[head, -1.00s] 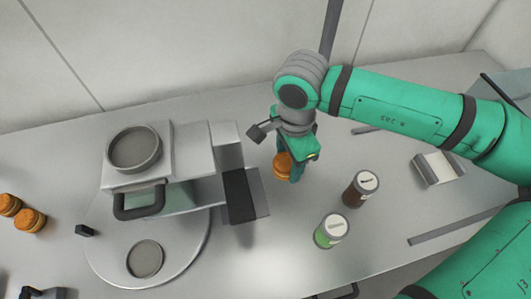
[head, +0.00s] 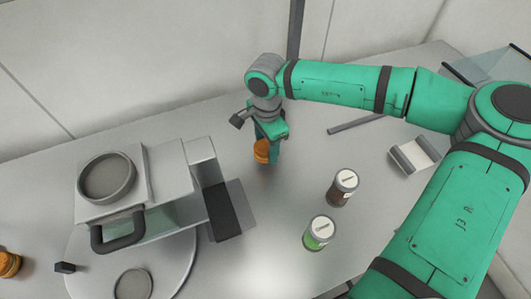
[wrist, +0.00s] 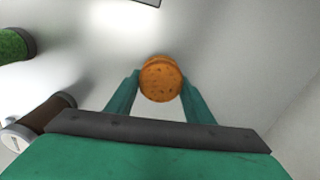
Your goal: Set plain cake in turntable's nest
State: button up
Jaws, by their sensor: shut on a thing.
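My gripper (head: 268,153) is shut on an orange-brown plain cake (head: 261,151) above the back of the table, right of the machine. In the wrist view the cake (wrist: 160,79) sits between the two green fingers. The round grey turntable (head: 182,262) lies at the left, partly under the machine and cut off by the lower edge. A round grey nest (head: 133,285) shows on its front part, empty. My gripper is well to the right of and behind this nest.
A grey machine (head: 165,215) with a round dish (head: 106,178) on top and a dark handle stands between my gripper and the nest. A brown jar (head: 343,187) and a green jar (head: 319,233) stand at front right. Another cake (head: 9,264) is at far left.

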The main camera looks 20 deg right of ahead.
aim_at(266, 153)
jog(key=shift+a+f, duration=0.1)
jog(key=shift+f, duration=1.5)
jog(key=shift+f, duration=0.1)
jog(key=o, duration=0.7)
